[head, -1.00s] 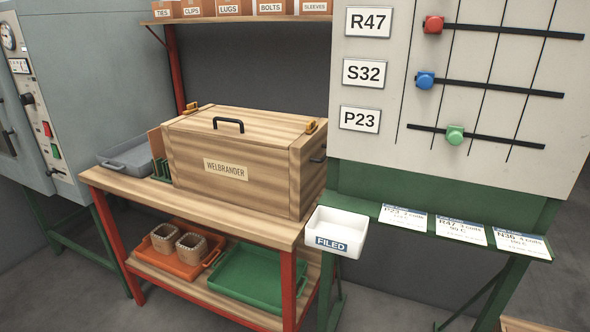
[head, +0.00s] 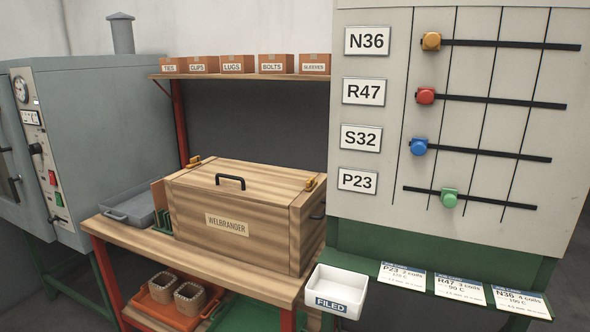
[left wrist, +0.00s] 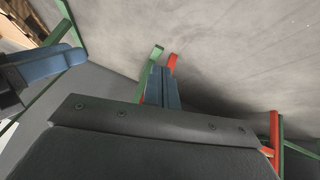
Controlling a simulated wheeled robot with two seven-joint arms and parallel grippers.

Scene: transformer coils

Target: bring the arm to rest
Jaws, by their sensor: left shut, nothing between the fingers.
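My left gripper (left wrist: 162,88) shows in the left wrist view, past the dark wrist housing. Its two blue-grey fingers lie side by side, shut with nothing between them. They point down over the grey floor, with green and red frame legs beyond their tips. Another dark and blue part (left wrist: 45,65) is at the left edge of that view; it looks like part of my other arm, and its jaws cannot be made out. Neither gripper shows in the head view.
A closed wooden WELBRANDER box (head: 228,224) stands on the bench (head: 262,270), beside a grey tray (head: 130,208). A white FILED bin (head: 338,291) sits beside a green ledge with several cards. The pegboard (head: 385,225) is at right, the grey oven (head: 95,110) at left.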

